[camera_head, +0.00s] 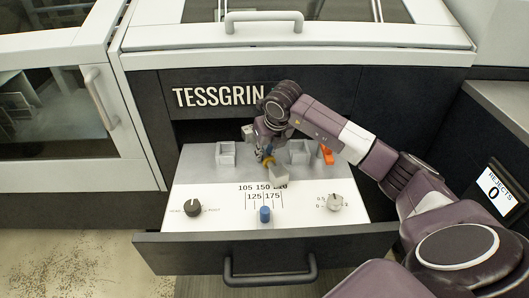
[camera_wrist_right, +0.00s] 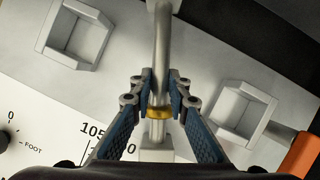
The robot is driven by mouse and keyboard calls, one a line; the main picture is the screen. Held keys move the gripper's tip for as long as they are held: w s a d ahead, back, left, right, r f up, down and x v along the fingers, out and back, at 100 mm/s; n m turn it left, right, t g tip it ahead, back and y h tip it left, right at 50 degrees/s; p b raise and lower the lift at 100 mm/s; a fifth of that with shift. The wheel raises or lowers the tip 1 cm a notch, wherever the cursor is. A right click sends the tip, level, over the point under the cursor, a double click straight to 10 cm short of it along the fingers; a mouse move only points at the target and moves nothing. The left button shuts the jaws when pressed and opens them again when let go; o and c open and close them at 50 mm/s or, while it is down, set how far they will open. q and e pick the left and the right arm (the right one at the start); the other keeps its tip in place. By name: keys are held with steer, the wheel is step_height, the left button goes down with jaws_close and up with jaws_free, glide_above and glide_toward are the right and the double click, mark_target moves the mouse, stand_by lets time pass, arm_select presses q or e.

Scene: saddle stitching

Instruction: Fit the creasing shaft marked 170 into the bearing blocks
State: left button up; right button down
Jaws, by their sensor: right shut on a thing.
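Two open-topped grey bearing blocks stand on the drawer's grey ledge: the left block (camera_head: 226,158) and the right block (camera_head: 299,153). They also show in the right wrist view, the left block (camera_wrist_right: 76,32) and the right block (camera_wrist_right: 243,112). My right gripper (camera_head: 267,156) is between them, its fingers shut on a grey metal shaft (camera_wrist_right: 162,50) with a yellow ring (camera_wrist_right: 158,113). The shaft lies crosswise to the line of the blocks, outside both. A pale squarish end (camera_head: 279,175) shows on the near side. No 170 marking is readable. My left gripper is out of view.
The pulled-out drawer's white panel (camera_head: 228,212) carries printed numbers, a black knob (camera_head: 193,208), a blue knob (camera_head: 265,214) and a grey knob (camera_head: 335,203). An orange part (camera_head: 327,154) is beside the right block. The dark machine front (camera_head: 330,92) rises behind.

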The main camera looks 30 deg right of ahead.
steer(key=shift+w+r, duration=0.1)
steer(key=shift+r, duration=0.05)
steer(key=c, duration=2.2)
jaws_free()
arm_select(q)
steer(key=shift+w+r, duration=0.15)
arm_select(e)
steer(key=o, duration=0.4)
steer(key=shift+c, duration=0.2)
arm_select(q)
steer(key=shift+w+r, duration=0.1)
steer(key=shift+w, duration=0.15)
arm_select(e)
steer(key=shift+w+p+v, duration=0.2)
steer(key=shift+p+v, duration=0.35)
steer(key=shift+v, duration=0.55)
arm_select(q)
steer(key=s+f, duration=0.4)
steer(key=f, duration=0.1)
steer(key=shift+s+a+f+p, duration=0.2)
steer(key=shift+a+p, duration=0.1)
steer(key=shift+p, duration=0.1)
arm_select(e)
steer(key=v, duration=1.1)
steer(key=shift+s, duration=0.15)
